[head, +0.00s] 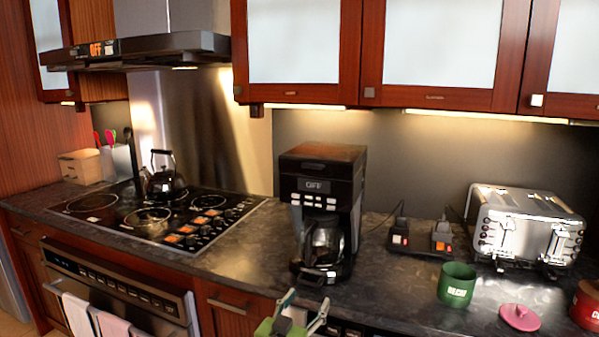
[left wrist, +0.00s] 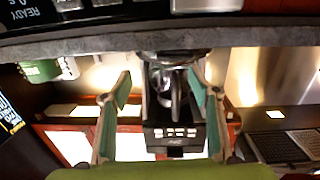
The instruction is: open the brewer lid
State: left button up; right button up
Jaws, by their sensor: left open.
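The black coffee brewer (head: 318,205) stands upright on the dark counter, with an "OFF" display and buttons on its front. Its lid (head: 322,152) is the flat top and looks shut. A glass carafe (head: 323,245) sits in its lower bay. My left gripper (head: 306,303) is open and empty, low in front of the brewer and apart from it, below the lid. In the left wrist view the picture is upside down; the brewer (left wrist: 178,128) shows between the spread fingers of my left gripper (left wrist: 158,78). My right gripper is not in view.
A stovetop (head: 150,215) with a kettle (head: 163,178) lies left of the brewer. Two small dark devices (head: 420,237), a toaster (head: 527,225), a green mug (head: 457,285) and a pink lid (head: 520,317) stand to the right. Upper cabinets (head: 430,50) hang above the brewer.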

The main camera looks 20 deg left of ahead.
pick_arm(q)
notch_tip(320, 180, up, 16)
jog(key=s+a+t, duration=0.1)
jog(key=a+t, duration=0.1)
jog(key=t, duration=0.3)
send_near(311, 167)
jog(key=p+x, duration=0.3)
jog(key=x, duration=0.5)
jog(key=shift+w+r, duration=0.15)
jog(key=shift+w, duration=0.05)
